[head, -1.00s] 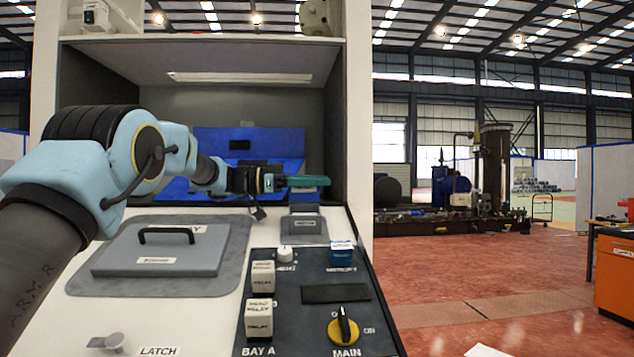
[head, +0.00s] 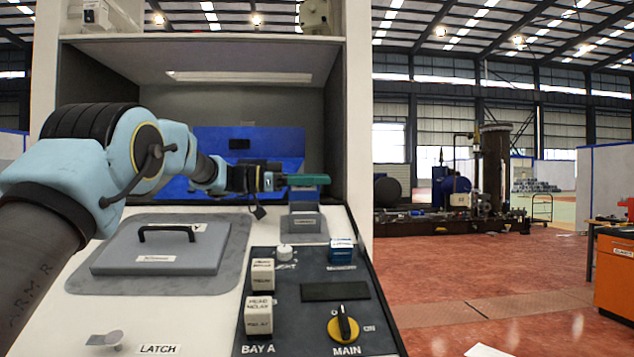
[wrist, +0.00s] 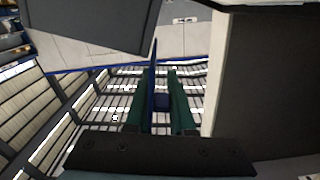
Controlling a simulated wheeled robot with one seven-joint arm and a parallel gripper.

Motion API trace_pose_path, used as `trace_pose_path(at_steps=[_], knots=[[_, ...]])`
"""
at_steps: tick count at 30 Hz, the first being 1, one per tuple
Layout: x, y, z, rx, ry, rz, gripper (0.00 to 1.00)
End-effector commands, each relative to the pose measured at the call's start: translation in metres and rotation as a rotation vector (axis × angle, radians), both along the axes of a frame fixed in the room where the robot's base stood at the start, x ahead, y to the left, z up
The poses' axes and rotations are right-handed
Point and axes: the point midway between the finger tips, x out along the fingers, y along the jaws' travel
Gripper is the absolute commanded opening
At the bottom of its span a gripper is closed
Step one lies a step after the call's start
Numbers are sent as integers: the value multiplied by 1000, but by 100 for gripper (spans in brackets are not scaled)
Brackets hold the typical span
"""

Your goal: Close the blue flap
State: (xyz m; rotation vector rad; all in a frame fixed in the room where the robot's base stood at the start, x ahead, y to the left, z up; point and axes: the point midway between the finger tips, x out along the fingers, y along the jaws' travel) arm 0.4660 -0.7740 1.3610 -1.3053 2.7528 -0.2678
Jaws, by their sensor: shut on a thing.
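I cannot tell whether this part belongs to the flap.
A grey lid with a black handle (head: 167,232) lies in front of my arm. A dark control panel (head: 320,270) has switches and a yellow knob. The recess's right wall (head: 354,130) is close to my fingertips.

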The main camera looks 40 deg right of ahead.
Motion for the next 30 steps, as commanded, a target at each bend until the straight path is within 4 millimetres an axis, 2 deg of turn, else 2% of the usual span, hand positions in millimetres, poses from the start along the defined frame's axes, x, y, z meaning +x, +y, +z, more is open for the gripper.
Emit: trace_pose_path(at_steps=[8, 30], knots=[[-5, 5, -4, -83, -101, 2, 0], [-29, 25, -22, -522, -638, 2, 0]])
